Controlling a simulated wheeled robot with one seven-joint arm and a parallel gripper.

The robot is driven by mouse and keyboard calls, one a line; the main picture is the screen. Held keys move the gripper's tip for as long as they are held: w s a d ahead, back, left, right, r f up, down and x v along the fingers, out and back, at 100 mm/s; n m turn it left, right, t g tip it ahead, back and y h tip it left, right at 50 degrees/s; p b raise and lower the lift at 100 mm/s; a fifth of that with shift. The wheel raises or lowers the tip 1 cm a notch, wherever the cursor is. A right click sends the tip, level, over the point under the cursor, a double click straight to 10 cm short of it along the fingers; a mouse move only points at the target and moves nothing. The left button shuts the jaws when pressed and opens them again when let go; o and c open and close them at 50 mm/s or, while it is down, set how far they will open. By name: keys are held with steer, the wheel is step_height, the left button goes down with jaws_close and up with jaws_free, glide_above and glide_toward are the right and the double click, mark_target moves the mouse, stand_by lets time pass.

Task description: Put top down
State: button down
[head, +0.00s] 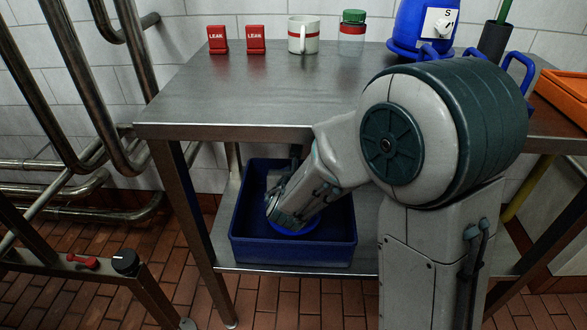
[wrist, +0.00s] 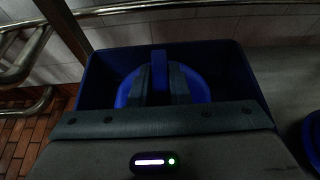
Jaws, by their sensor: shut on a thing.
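The top is a round blue disc with an upright blue handle. It shows in the wrist view (wrist: 197,90), and its edge shows low inside the blue crate in the head view (head: 299,229). My gripper (wrist: 161,80) is shut on the handle, with one dark finger on each side. In the head view my gripper (head: 284,212) reaches down into the crate, and my wrist hides most of the top. The dark blue crate (head: 290,252) stands on the lower shelf. I cannot tell whether the top touches the crate floor.
The steel tabletop (head: 270,90) overhangs the lower shelf (head: 225,240), near my arm. On it stand two red LEAK signs (head: 236,40), a mug (head: 303,36), a jar (head: 351,35) and a blue vessel (head: 424,25). Pipes (head: 70,70) run at left. An orange box (head: 565,95) sits right.

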steer(key=shift+w+d, duration=0.1)
steer(key=shift+d, duration=0.1)
steer(key=shift+f, duration=0.1)
steer(key=shift+f, duration=0.1)
steer(key=c, duration=1.4)
jaws_free()
steer(key=shift+o, duration=0.2)
steer(key=shift+s+a+r, duration=0.1)
steer(key=shift+s+r, duration=0.2)
steer(key=shift+s, duration=0.05)
steer(key=b+v, duration=0.1)
steer(key=v, duration=1)
steer(key=shift+s+b, duration=0.2)
steer(key=shift+b, duration=0.2)
